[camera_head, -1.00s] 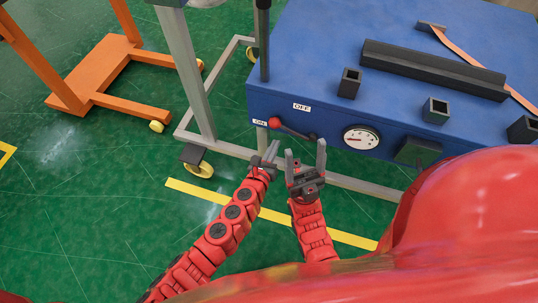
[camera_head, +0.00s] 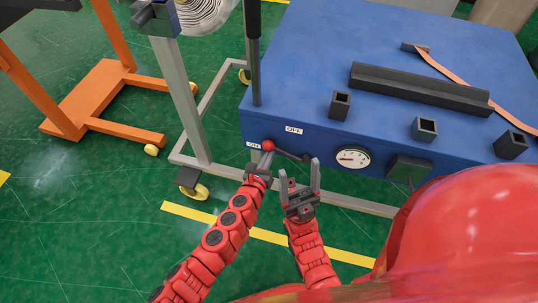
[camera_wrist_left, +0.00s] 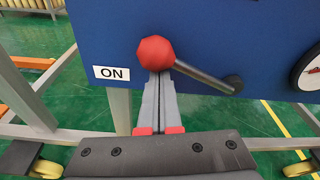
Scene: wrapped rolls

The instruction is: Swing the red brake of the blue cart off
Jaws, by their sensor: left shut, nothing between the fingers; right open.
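The blue cart (camera_head: 400,60) stands at the upper right. Its brake is a dark lever with a red knob (camera_head: 268,146) on the front panel. The lever points left from its pivot, the knob beside the ON label (camera_head: 253,145); the OFF label (camera_head: 293,130) is above the lever. In the left wrist view the red knob (camera_wrist_left: 155,53) is right of the ON label (camera_wrist_left: 111,73). My left gripper (camera_head: 266,161) is shut and empty, its tips just under the knob; whether they touch, I cannot tell. My right gripper (camera_head: 299,177) is open and empty, below the lever's pivot.
A round gauge (camera_head: 353,157) and a dark box (camera_head: 407,168) sit right of the lever. A dark upright post (camera_head: 253,55) rises at the cart's left corner. A grey wheeled frame (camera_head: 190,100) and an orange stand (camera_head: 90,95) are left. Green floor is open at lower left.

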